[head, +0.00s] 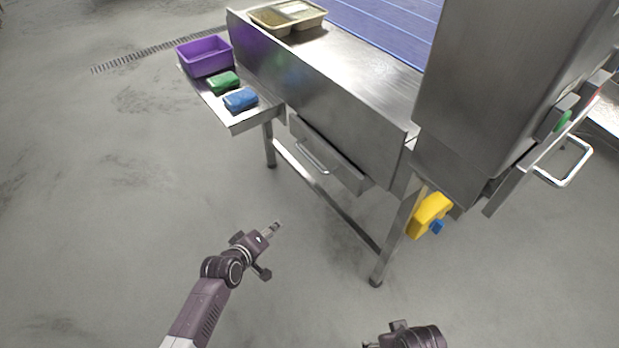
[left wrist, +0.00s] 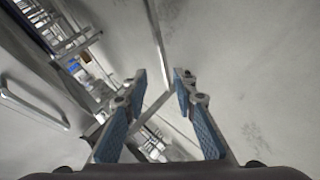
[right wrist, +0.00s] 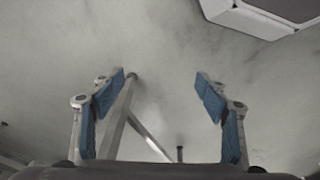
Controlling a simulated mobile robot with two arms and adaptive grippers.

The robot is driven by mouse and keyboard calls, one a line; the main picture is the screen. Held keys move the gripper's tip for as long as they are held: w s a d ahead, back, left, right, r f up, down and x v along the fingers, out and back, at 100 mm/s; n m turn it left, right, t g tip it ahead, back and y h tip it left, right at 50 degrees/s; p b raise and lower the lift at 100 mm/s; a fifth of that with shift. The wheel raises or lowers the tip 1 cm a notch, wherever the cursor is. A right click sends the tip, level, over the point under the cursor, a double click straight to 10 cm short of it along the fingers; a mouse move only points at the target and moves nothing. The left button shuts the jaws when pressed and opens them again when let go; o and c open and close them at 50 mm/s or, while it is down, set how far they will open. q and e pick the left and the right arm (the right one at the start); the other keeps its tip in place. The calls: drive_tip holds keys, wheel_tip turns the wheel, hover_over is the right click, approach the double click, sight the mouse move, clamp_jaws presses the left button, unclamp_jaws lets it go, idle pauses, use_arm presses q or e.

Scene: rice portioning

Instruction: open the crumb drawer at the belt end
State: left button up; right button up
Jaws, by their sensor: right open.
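The crumb drawer (head: 345,172) is a steel front under the end of the belt housing, and it looks pushed in. Its bar handle (head: 312,158) is on the front; a bar handle (left wrist: 35,108) also shows at the left of the left wrist view. My left gripper (head: 276,227) is below and to the left of the drawer, apart from the handle. Its fingers are spread and empty in the left wrist view (left wrist: 160,85). My right gripper (right wrist: 162,88) is open and empty, with floor between its fingers; in the head view it is mostly cut off at the bottom edge.
A side shelf (head: 235,122) holds a purple bin (head: 205,56), a green cloth (head: 223,83) and a blue cloth (head: 240,100). A yellow device (head: 430,214) hangs by the table leg (head: 392,245). A lower crossbar (head: 325,195) runs below the drawer. Floor at left is clear.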

use_arm(q)
drive_tip(key=w+d+r+n+t+h+b, duration=0.1)
drive_tip(key=w+d+r+n+t+b, duration=0.1)
drive_tip(key=w+d+r+b, duration=0.3)
drive_tip(key=n+t+h+b, duration=0.1)
drive_tip(key=t+h+b, duration=0.15)
drive_tip(key=b, duration=0.25)
approach(310, 159)
drive_tip(key=w+f, duration=0.1)
drive_tip(key=w, duration=0.2)
drive_tip(key=shift+g+h, duration=0.25)
drive_tip(key=shift+h, duration=0.1)
drive_tip(key=b+x, duration=0.1)
drive_tip(key=x, duration=0.2)
drive_tip(key=b+x, duration=0.1)
drive_tip(key=x, duration=0.3)
drive_tip(key=shift+d, duration=0.35)
drive_tip(key=shift+w+d, duration=0.15)
drive_tip(key=shift+w, duration=0.1)
use_arm(e)
wheel_tip(310, 159, up, 6)
drive_tip(key=w+t, duration=0.2)
drive_tip(key=shift+w+a, duration=0.25)
drive_tip(key=shift+w, duration=0.1)
use_arm(q)
drive_tip(key=shift+c, duration=0.6)
use_arm(e)
drive_tip(key=shift+r, duration=0.1)
use_arm(q)
clamp_jaws()
